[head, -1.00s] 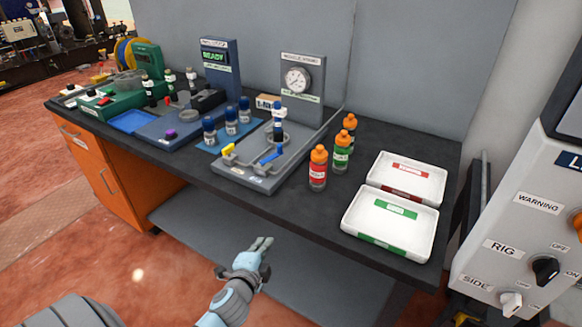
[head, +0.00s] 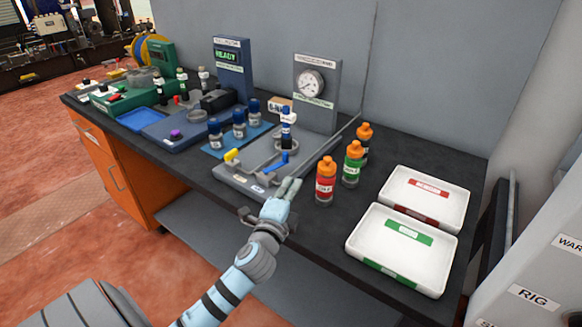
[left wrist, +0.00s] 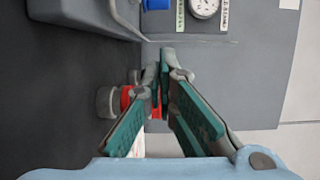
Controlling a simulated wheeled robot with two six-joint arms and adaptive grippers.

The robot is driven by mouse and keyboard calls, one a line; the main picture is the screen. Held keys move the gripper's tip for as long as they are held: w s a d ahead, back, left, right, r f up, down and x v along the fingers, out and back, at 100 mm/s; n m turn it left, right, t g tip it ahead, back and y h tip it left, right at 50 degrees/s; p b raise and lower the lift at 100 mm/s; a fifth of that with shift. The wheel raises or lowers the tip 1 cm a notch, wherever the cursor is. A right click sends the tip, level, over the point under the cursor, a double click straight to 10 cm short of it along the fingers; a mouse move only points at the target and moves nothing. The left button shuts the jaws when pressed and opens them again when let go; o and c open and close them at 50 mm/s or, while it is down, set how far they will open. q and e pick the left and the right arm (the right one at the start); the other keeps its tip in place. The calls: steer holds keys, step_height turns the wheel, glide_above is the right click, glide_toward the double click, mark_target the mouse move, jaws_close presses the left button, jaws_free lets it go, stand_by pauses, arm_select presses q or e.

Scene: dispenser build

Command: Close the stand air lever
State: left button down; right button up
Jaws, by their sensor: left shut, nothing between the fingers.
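The grey stand (head: 248,183) with a round gauge (head: 311,84) on its back panel sits on the dark bench. A yellow-ended lever (head: 232,156) and a blue lever (head: 278,162) are near its front edge; I cannot read which is the air lever. My right gripper is not in view.
Orange-capped bottles stand right of the gripper, a red one (head: 325,183) and a green one (head: 352,165) in front. Two white trays (head: 352,248) lie farther right. Blue-capped vials (head: 239,124) stand left of the stand. Bare bench lies along the front edge.

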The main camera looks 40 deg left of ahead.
arm_select(q)
steer(key=x, duration=0.4)
steer(key=shift+w+f, duration=0.2)
steer(key=shift+w, duration=0.1)
steer(key=w+a, duration=0.1)
steer(key=w+a+b, duration=0.1)
steer(key=a, duration=0.1)
steer(key=shift+a, duration=0.1)
steer(key=shift+w+a, duration=0.15)
steer(key=shift+a, duration=0.25)
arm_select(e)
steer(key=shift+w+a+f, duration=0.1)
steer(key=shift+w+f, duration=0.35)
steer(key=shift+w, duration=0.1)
